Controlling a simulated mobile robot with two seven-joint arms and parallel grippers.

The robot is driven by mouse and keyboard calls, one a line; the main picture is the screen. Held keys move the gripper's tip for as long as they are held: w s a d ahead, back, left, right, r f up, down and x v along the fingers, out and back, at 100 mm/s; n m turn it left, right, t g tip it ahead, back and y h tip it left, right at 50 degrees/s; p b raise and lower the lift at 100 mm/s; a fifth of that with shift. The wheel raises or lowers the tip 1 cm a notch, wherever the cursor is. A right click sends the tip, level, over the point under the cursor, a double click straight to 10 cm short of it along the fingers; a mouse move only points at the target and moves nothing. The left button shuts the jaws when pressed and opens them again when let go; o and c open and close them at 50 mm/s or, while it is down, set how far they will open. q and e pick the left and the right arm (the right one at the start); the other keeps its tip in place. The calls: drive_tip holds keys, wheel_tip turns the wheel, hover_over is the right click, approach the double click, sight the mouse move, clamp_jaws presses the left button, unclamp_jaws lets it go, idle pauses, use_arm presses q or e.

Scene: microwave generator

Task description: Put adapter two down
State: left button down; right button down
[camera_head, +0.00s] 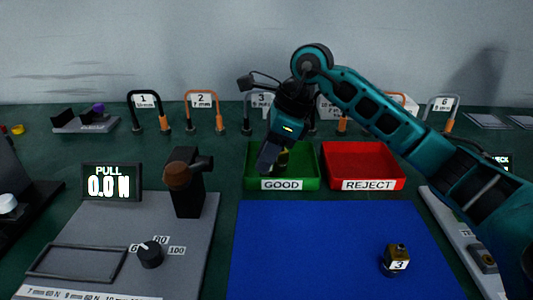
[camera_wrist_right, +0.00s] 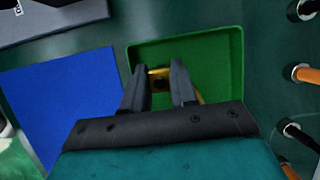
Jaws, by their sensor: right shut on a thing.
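My right gripper (camera_head: 272,158) points down into the green tray labelled GOOD (camera_head: 308,158). It is shut on a small dark and brass-yellow adapter (camera_head: 283,158), inside the tray's outline. In the right wrist view, my right gripper (camera_wrist_right: 160,95) has the adapter's yellow part (camera_wrist_right: 158,72) between its fingertips, over the green tray (camera_wrist_right: 228,60). The fingers hide most of the adapter, and no number on it can be read. I cannot tell whether it touches the tray floor. My left gripper is not in view.
A brass adapter marked 3 (camera_head: 397,258) stands on the blue mat (camera_head: 300,265). The red REJECT tray (camera_head: 362,153) adjoins the green tray on the right. A dark test stand (camera_head: 189,198) rises at left. Numbered cable loops (camera_head: 202,108) line the back.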

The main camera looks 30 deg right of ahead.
drive_tip(key=c, duration=1.2)
unclamp_jaws()
drive_tip(key=shift+o, duration=0.2)
drive_tip(key=shift+d+r, duration=0.1)
drive_tip(key=shift+r, duration=0.3)
drive_tip(key=p+v, duration=0.2)
drive_tip(key=v, duration=0.9)
drive_tip(key=shift+r, duration=0.2)
drive_tip(key=shift+s, duration=0.1)
